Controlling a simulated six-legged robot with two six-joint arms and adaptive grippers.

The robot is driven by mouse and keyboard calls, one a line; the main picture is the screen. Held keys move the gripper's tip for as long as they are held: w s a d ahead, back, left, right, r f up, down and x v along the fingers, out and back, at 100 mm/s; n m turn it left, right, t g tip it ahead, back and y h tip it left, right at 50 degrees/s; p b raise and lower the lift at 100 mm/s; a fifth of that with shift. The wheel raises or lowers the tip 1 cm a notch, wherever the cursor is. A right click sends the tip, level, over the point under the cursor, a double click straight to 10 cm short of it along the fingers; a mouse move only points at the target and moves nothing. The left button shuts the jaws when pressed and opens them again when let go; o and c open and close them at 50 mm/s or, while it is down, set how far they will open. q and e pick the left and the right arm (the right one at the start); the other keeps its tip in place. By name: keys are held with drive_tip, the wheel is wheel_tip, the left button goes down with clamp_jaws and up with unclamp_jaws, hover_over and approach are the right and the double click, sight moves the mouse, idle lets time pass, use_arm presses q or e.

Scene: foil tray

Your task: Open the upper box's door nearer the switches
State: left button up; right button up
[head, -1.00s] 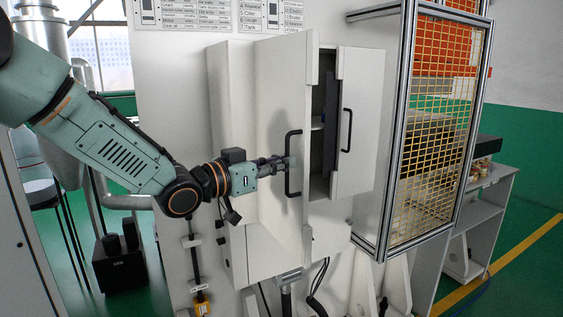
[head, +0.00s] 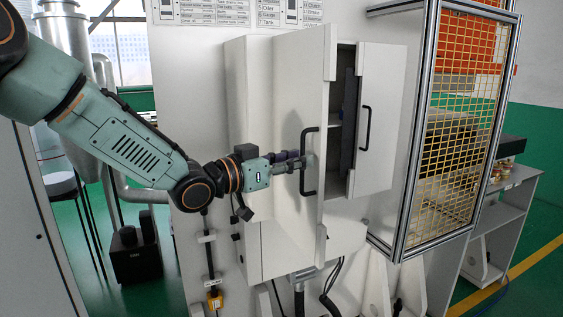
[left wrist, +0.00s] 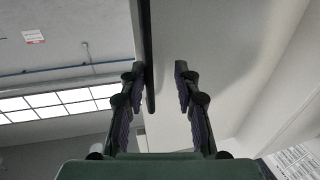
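The upper box (head: 237,90) is pale and fixed to a white panel. Its left door (head: 290,95) stands swung outward, with a black bar handle (head: 304,185) near its free edge. Its right door (head: 385,120), with its own black handle (head: 366,128), also stands ajar. A dark gap with a shelf shows between the doors. My left gripper (head: 306,161) is at the left door's handle. In the left wrist view its fingers (left wrist: 158,88) are apart, with the dark handle bar (left wrist: 147,50) between them, close to the left finger. My right gripper is out of view.
A metal-framed yellow mesh guard (head: 455,130) projects to the right of the box. Label sheets (head: 215,10) are above it. A yellow device (head: 215,301) hangs at lower left, with cables below the box. Green floor shows at left and right.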

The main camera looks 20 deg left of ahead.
use_arm(q)
drive_tip(key=v, duration=0.7)
idle(0.4)
drive_tip(key=shift+d+r, duration=0.1)
